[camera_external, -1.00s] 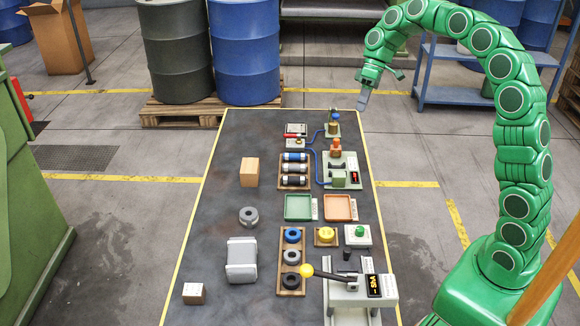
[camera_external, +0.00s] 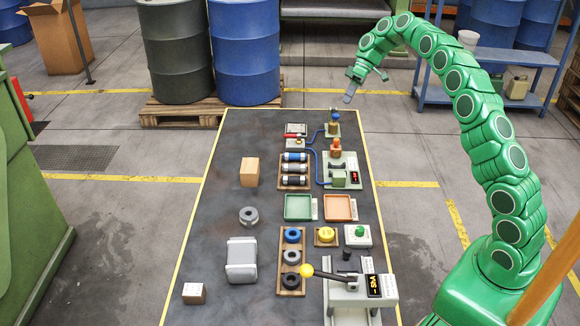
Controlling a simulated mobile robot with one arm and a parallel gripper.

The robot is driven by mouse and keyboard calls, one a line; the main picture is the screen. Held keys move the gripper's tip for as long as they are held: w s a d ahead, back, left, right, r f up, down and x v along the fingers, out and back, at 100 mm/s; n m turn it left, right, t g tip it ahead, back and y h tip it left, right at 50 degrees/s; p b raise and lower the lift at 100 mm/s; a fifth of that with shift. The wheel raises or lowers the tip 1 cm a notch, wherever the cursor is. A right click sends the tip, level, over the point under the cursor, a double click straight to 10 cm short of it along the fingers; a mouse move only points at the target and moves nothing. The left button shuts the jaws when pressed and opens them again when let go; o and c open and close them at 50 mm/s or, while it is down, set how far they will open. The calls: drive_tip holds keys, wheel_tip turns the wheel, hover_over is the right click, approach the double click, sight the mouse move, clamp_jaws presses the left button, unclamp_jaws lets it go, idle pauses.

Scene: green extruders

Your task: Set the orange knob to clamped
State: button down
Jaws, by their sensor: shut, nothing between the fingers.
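The orange knob (camera_external: 336,145) sits on a grey fixture (camera_external: 342,172) at the right side of the dark table. The fixture also carries a green block and a small dark display with red marks. Which setting the knob points to is too small to read. My gripper (camera_external: 348,98) is shut and empty. It is up beyond the far right part of the table in the picture, above the orange knob and apart from it. A blue knob (camera_external: 336,117) on a small base shows just below my gripper in the picture.
A lever with a yellow ball (camera_external: 307,271) stands on a grey machine at the near right. Green (camera_external: 287,216) and orange (camera_external: 353,216) trays, a rack of cylinders (camera_external: 281,179) and a rack of rings (camera_external: 281,282) lie mid-table. The table's left side is mostly clear around a wooden block (camera_external: 249,172).

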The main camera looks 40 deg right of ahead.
drive_tip(key=w+d+f+n, duration=0.1)
drive_tip(key=w+d+f, duration=0.1)
drive_tip(key=d+f, duration=0.3)
drive_tip(key=w+d+f+t, duration=0.1)
drive_tip(key=w+d+f, duration=0.2)
drive_tip(key=d+f, duration=0.3)
drive_tip(key=shift+w+d+f+n, duration=0.2)
drive_tip(key=shift+w+d+n, duration=0.15)
drive_tip(key=shift+d, duration=0.7)
approach(336, 148)
drive_tip(key=w+f, duration=0.1)
drive_tip(key=w+d+f, duration=0.1)
drive_tip(key=w+f, duration=0.1)
drive_tip(key=w, duration=0.1)
drive_tip(key=shift+w+d+f, duration=0.1)
drive_tip(key=shift+d, duration=0.3)
drive_tip(key=shift+s+a, duration=0.45)
drive_tip(key=shift+a, duration=0.4)
drive_tip(key=shift+s+a, duration=0.5)
drive_tip(key=shift+a, duration=0.35)
drive_tip(key=shift+s+a, duration=0.1)
